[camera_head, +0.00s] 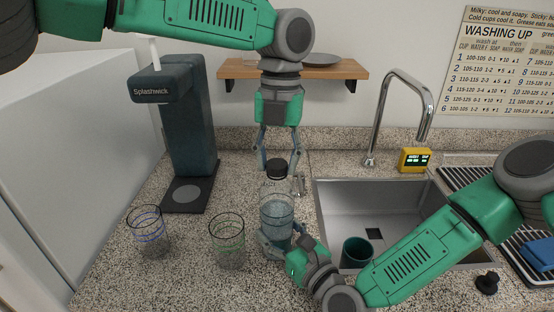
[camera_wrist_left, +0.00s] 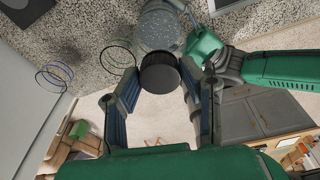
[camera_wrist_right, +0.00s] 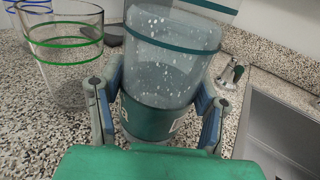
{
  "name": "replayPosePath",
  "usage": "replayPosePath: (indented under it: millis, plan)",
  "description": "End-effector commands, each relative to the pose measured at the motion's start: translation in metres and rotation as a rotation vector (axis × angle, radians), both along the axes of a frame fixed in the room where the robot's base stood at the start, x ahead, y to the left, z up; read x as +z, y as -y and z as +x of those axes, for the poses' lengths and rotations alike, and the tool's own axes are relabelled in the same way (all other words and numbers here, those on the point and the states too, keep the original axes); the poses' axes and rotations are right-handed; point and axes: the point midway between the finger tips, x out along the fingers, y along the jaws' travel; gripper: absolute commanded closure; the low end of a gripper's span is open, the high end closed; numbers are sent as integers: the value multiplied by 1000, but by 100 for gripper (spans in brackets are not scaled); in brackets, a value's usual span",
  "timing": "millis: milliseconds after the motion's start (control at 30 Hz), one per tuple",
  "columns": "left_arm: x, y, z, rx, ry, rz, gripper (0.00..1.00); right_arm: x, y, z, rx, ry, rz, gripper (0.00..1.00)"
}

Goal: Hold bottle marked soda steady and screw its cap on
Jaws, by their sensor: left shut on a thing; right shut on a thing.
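The clear bottle (camera_head: 277,212) stands upright on the counter left of the sink, with a teal band and water drops on its body. It also shows in the right wrist view (camera_wrist_right: 170,62); I cannot read its marking. My right gripper (camera_wrist_right: 160,112) is shut around the lower body, one finger on each side. The black cap (camera_head: 276,167) is at the top of the bottle neck; whether it is seated on the thread I cannot tell. My left gripper (camera_head: 279,166) comes from above and is shut on the cap, which shows between its fingers in the left wrist view (camera_wrist_left: 160,74).
A green-ringed glass (camera_head: 228,242) and a blue-ringed glass (camera_head: 149,232) stand left of the bottle. A Splashwick machine (camera_head: 188,125) is behind them. The sink (camera_head: 335,205) with a teal cup (camera_head: 357,252) is at the right, with a tap (camera_head: 384,110) behind it.

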Motion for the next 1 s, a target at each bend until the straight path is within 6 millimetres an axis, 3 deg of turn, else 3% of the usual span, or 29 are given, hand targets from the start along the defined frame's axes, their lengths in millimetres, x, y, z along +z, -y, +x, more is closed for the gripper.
replayPosePath:
  millis: [200, 333, 667, 700, 733, 1000]
  plan:
    - [0, 2, 0, -458, 4, -6, 74, 0, -2, -3, 9, 1, -3, 100]
    - [0, 2, 0, -602, 4, -8, 74, 0, -3, -2, 9, 1, -3, 100]
    - [0, 2, -1, -636, 3, -7, 74, 0, -3, -2, 9, 0, -3, 100]
    - [0, 2, -1, -635, 3, -8, 55, 0, -3, -2, 9, 0, -3, 100]
    - [0, 2, -1, -635, 3, -8, 45, 0, -3, -2, 8, 0, -3, 100]
    - [0, 2, -1, -635, 1, -6, 45, 0, -2, -1, 5, 0, -1, 100]
